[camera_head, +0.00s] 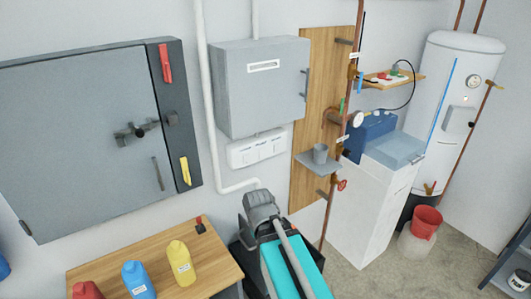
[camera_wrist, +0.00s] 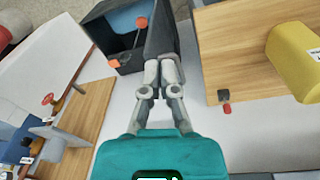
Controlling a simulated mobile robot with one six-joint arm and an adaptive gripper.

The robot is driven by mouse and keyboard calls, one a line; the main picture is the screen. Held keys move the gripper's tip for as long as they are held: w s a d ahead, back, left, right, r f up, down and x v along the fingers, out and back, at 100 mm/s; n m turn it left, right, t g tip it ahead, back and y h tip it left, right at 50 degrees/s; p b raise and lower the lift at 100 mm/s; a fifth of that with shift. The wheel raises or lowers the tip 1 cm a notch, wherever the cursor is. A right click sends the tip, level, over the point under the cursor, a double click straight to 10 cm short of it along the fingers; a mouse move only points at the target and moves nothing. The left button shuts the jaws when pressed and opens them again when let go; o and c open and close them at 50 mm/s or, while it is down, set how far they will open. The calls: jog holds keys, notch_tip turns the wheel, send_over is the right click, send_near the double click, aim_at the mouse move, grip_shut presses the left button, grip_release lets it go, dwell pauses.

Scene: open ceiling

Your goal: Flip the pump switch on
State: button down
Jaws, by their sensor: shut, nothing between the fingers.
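No part is clearly labelled as the pump switch, so I cannot tell which one it is. A white switch box (camera_head: 385,79) with red and green parts sits on the small wall shelf, with a black cable running from it. A white switch panel (camera_head: 257,149) is mounted under the grey wall cabinet. A small black-and-red piece (camera_head: 200,226) lies at the wooden table's back edge; it also shows in the wrist view (camera_wrist: 225,101). My gripper (camera_wrist: 164,66) is shut and empty, apart from these things.
The wooden table (camera_head: 217,258) holds red, blue and yellow jugs (camera_head: 180,263). Copper pipes with a red valve (camera_head: 342,185) and a small shelf (camera_head: 318,163) with a grey cup stick out from the wooden board. A white cabinet (camera_head: 370,195) stands at right.

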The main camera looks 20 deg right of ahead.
aim_at(263, 157)
jog(key=w+d+r+n+t+h+b, duration=0.3)
jog(key=w+d+r+t, duration=0.35)
jog(key=w+d, duration=0.4)
jog(key=w+d+r+n+t+h+b, duration=0.2)
jog(key=w+d+r+n+t+h, duration=0.15)
jog(key=w+d+r+t, duration=0.55)
jog(key=w+a+f+n+y+b, duration=0.1)
jog(key=w+f+n+y+b, duration=0.4)
jog(key=f+n+y, duration=0.5)
jog(key=shift+w+a+n+y+b, duration=0.25)
jog(key=shift+n+y+b, duration=0.55)
jog(key=shift+n, duration=1.55)
jog(key=shift+w, duration=0.15)
jog(key=b+x, duration=0.1)
jog(key=x, duration=0.6)
jog(key=b+x, duration=0.1)
jog(key=x, duration=0.5)
jog(key=shift+w+f, duration=0.3)
jog(key=shift+w, duration=0.05)
